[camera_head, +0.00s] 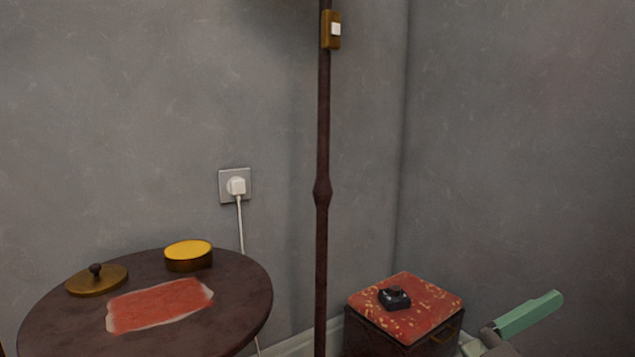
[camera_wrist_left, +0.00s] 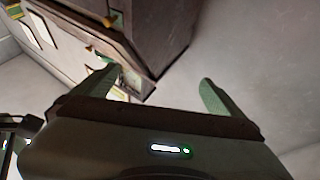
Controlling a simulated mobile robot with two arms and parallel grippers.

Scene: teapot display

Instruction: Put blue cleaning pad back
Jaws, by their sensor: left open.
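I see no blue cleaning pad in either view. My left gripper (camera_wrist_left: 158,78) is open in the left wrist view, with its two green fingers wide apart and nothing seen between them but floor and furniture. In the head view a green finger and grey joint of a gripper (camera_head: 528,314) show at the lower right, beside the red-topped box. This looks like my right gripper. Only one finger shows clearly, so I cannot tell whether it is open.
A round dark table (camera_head: 245,290) holds a red cloth (camera_head: 160,304), a brass lid (camera_head: 97,279) and a yellow-topped tin (camera_head: 188,255). A dark pole (camera_head: 322,240) stands beside it. A black object (camera_head: 394,297) sits on the red-topped box (camera_head: 435,297). Wooden furniture (camera_wrist_left: 150,30) shows in the wrist view.

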